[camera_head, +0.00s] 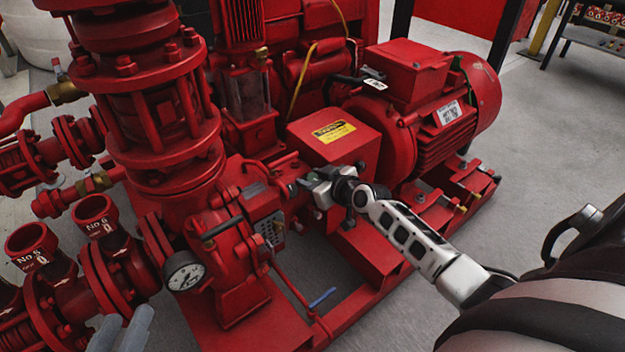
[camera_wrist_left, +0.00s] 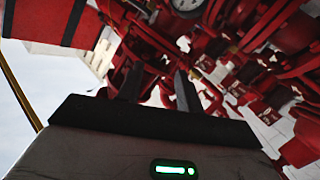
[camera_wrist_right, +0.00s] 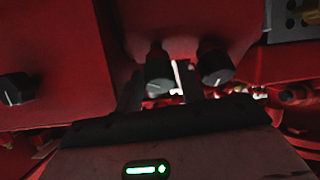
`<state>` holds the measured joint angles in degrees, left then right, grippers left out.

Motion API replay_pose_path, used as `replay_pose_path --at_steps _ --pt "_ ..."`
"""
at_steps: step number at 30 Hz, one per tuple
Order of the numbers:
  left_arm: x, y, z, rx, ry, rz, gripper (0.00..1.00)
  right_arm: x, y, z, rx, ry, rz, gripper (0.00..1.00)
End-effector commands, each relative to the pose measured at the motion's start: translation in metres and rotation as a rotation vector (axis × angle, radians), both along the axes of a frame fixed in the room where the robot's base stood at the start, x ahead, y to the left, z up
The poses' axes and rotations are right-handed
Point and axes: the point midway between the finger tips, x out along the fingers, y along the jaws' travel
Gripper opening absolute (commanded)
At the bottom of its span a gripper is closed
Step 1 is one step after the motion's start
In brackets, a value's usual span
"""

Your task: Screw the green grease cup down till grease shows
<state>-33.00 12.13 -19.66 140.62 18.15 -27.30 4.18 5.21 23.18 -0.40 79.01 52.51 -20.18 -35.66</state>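In the head view my right gripper (camera_head: 322,188) is at the shaft area between the red pump casing and the motor, and a small greenish spot (camera_head: 314,176) shows there. The right wrist view shows two dark knob-like caps, a left one (camera_wrist_right: 159,72) and a right one (camera_wrist_right: 215,65), hanging under a red housing. My right gripper's fingers (camera_wrist_right: 163,92) are apart, with the left cap between or just beyond them. I cannot tell which cap is the green grease cup; no green shows on either, and no grease is visible. My left gripper (camera_head: 122,335) is open and empty at the bottom left.
A pressure gauge (camera_head: 184,271) and red pipes stand near my left gripper. The red motor (camera_head: 430,105) and a box with a yellow label (camera_head: 334,131) stand behind my right gripper. Another dark knob (camera_wrist_right: 16,88) is at left in the right wrist view.

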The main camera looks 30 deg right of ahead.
Motion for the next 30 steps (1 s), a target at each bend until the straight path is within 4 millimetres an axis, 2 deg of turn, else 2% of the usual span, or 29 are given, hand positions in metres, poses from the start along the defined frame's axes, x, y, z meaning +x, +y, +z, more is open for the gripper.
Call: replay_pose_path --at_steps 2,6,20,23,27,30 --pt "0.001 0.0 0.001 -0.003 -0.001 0.002 0.36 0.0 0.0 0.0 0.0 0.0 0.0 0.39" --pt "0.001 0.0 0.002 -0.004 -0.002 0.003 0.36 0.0 0.0 0.0 0.0 0.0 0.0 0.07" --pt "0.002 0.003 0.01 0.058 -0.011 0.007 0.36 -0.001 0.001 0.004 0.06 0.006 -0.06 0.07" --pt "-0.002 0.006 -0.004 0.133 0.021 0.001 0.36 -0.001 0.001 0.005 0.107 0.01 -0.105 0.07" --pt "-0.005 0.012 -0.006 0.225 0.038 0.004 0.36 -0.001 0.002 0.006 0.189 0.017 -0.188 0.07" --pt "-0.003 0.016 -0.016 0.253 0.106 0.006 0.36 -0.001 0.002 0.007 0.257 0.022 -0.254 0.07"
